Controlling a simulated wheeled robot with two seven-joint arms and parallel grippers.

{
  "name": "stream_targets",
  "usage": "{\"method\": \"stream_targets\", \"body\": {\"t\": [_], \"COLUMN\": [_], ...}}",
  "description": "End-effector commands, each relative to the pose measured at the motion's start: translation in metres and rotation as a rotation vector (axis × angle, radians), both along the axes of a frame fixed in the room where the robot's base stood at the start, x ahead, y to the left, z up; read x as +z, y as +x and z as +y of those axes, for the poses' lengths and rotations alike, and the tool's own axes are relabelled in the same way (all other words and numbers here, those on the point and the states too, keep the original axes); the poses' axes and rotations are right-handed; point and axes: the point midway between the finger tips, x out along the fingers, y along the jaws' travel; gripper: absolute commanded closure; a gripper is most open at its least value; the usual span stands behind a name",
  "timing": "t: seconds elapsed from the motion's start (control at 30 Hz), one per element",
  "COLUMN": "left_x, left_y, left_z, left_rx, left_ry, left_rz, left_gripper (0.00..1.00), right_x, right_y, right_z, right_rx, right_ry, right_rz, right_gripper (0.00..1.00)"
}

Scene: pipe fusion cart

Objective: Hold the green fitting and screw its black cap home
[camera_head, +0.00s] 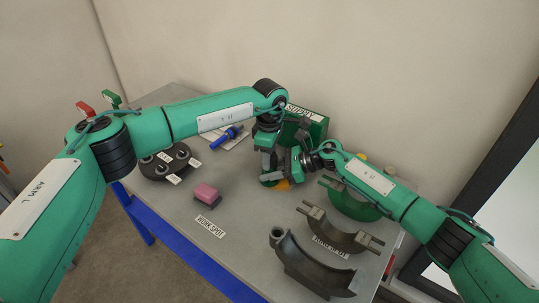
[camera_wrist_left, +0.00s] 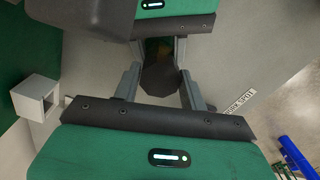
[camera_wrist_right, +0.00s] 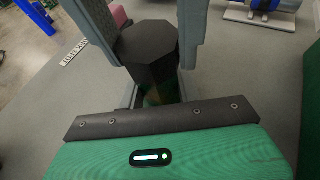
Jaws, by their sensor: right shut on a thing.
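The black cap is an eight-sided dark piece; it shows from above in the left wrist view (camera_wrist_left: 159,77) and in the right wrist view (camera_wrist_right: 150,42). A little of the green fitting (camera_wrist_right: 152,97) shows below it. My right gripper (camera_head: 293,164) is shut on the fitting under the cap. My left gripper (camera_head: 268,163) is above it, with its fingers on opposite sides of the cap. I cannot tell whether the left fingers press on the cap or stand slightly apart. How far the cap is screwed down is hidden.
A green supply box (camera_head: 308,123) stands close behind the grippers. A pink block (camera_head: 206,194), a dark round holder (camera_head: 166,163) and a blue part (camera_head: 227,137) lie to the left. Curved grey clamp shells (camera_head: 308,270) lie at front right.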

Motion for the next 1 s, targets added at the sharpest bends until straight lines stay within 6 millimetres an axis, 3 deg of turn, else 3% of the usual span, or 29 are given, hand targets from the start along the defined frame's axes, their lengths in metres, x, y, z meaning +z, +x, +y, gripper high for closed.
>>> {"method": "stream_targets", "body": {"t": [0.03,0.1,0.13,0.47,0.57,1.0], "left_x": [0.0,0.0,0.0,0.004,0.016,0.102], "left_y": [0.001,0.001,0.001,0.001,0.001,0.001], "left_z": [0.001,0.001,0.001,0.0,0.0,0.001], "left_rx": [0.003,0.003,0.003,0.003,0.004,0.003], "left_ry": [0.0,0.0,0.0,-0.001,-0.002,0.0], "left_rz": [-0.002,-0.002,-0.002,-0.002,-0.005,-0.003], "left_gripper": [0.48,0.34,0.32,0.32,0.32,0.32], "right_x": [0.0,0.0,0.0,0.0,0.0,0.0], "right_y": [-0.001,-0.001,-0.001,0.0,0.0,0.0], "right_z": [0.0,0.0,0.0,0.0,0.0,0.0], "right_rx": [0.002,0.002,0.002,0.001,0.001,0.0], "right_ry": [0.0,0.0,0.0,0.0,0.0,0.0], "right_rz": [0.001,0.001,0.001,0.0,0.0,0.0], "right_gripper": [1.0,1.0,1.0,1.0,1.0,1.0]}}
